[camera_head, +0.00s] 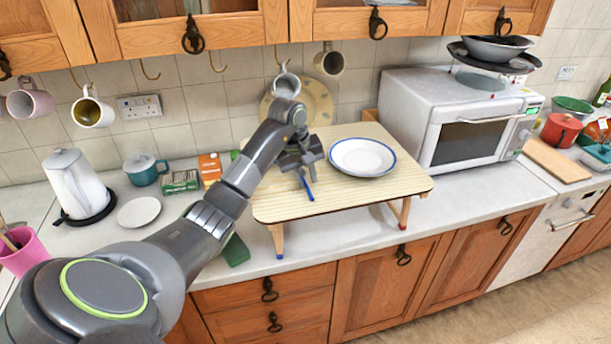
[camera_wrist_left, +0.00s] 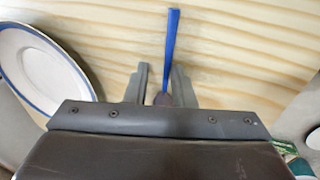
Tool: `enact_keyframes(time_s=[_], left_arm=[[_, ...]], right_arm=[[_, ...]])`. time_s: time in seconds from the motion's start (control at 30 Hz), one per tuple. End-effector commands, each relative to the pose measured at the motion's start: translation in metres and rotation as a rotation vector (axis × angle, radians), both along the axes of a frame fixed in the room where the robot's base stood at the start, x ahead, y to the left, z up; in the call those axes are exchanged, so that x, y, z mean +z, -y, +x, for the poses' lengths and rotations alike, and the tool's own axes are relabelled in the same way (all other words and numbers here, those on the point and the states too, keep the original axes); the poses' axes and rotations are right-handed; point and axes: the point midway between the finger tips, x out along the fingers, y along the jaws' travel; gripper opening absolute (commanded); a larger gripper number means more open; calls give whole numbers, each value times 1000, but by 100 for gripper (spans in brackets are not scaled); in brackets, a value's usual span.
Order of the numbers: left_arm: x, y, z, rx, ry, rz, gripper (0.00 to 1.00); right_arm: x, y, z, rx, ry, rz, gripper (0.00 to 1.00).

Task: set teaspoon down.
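The teaspoon has a blue handle (camera_head: 308,188), which sticks out past my left gripper (camera_head: 308,163) over the small wooden-topped table (camera_head: 400,188). In the left wrist view the blue handle (camera_wrist_left: 171,45) points away between the fingers of the left gripper (camera_wrist_left: 162,72). The fingers stand apart, with gaps visible on both sides of the spoon. A dark rounded part shows at the handle's near end, partly hidden by the gripper body. I cannot tell whether the spoon touches the tabletop. My right gripper is not in view.
A white plate with a blue rim (camera_head: 362,157) lies right of the gripper on the small table. A microwave (camera_head: 455,125) stands to the right. A kettle (camera_head: 75,183), teal pot (camera_head: 145,169) and saucer (camera_head: 139,212) are left. Mugs hang above. The table's front right is clear.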

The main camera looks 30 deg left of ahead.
Motion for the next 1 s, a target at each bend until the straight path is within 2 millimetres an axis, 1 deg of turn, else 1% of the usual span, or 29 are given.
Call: enact_keyframes(time_s=[0.03, 0.27, 0.3, 0.5, 0.53, 0.57, 0.6, 0.63, 0.7, 0.8, 1.0], left_arm=[[-14, 2, -7, 2, -36, -13, 29], [1, 2, -7, 2, -37, -13, 29], [2, 0, -7, 2, -29, -10, 29], [41, -5, -14, 3, -21, -6, 29], [50, -6, -15, 2, -20, -5, 29], [61, -7, -16, 3, -21, -6, 29], [70, -8, -18, 3, -21, -6, 29], [77, -8, -19, 3, -20, -5, 29], [86, -9, -21, 3, -23, -6, 29], [97, -10, -22, 4, -21, -6, 29], [113, -12, -26, 3, -20, -7, 29]], right_arm=[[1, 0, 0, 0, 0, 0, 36], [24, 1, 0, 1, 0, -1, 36], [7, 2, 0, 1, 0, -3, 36], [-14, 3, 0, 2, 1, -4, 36], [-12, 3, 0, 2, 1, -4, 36], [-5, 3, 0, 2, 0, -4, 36], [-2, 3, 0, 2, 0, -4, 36], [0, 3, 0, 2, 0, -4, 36], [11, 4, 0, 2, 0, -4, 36], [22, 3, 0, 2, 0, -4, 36], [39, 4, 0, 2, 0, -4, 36]])
